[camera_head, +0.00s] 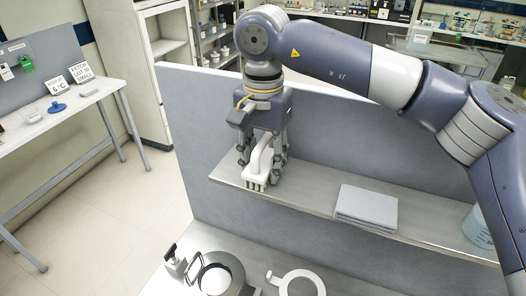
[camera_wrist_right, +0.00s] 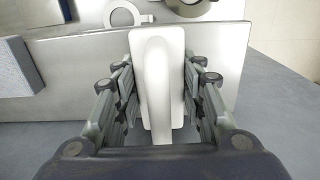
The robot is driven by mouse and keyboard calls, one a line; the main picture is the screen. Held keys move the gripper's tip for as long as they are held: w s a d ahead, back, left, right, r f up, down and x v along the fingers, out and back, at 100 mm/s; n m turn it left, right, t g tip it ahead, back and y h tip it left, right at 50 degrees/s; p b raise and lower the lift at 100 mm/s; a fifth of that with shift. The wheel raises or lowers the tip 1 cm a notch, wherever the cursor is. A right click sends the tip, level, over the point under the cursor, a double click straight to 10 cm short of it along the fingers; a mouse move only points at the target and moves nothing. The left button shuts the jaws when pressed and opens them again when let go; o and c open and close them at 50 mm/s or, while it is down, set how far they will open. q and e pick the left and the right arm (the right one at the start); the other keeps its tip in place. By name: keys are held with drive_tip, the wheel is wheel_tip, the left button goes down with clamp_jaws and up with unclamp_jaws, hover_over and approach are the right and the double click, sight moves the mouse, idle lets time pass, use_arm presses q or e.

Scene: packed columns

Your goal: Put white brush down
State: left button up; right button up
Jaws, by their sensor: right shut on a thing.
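The white brush (camera_head: 258,165) is upright between the fingers of my right gripper (camera_head: 262,160), with its bristles pointing down. It is at the left end of a narrow metal shelf (camera_head: 310,192) on a grey panel. I cannot tell whether the bristles touch the shelf. In the right wrist view the brush's white handle (camera_wrist_right: 160,75) stands between both fingers of the right gripper (camera_wrist_right: 160,100), over the shelf. My left gripper is not in view.
A folded grey cloth (camera_head: 367,207) lies on the shelf right of the brush. A bluish container (camera_head: 480,224) stands at the right end. The shelf between brush and cloth is clear.

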drive_tip(key=shift+s+f, duration=0.1)
drive_tip(key=shift+f, duration=0.1)
drive_tip(key=o, duration=1.2)
drive_tip(key=shift+c, duration=0.2)
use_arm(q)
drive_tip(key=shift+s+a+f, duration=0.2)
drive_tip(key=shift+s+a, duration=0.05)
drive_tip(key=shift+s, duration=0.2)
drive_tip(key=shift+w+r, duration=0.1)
use_arm(e)
drive_tip(key=shift+r, duration=0.1)
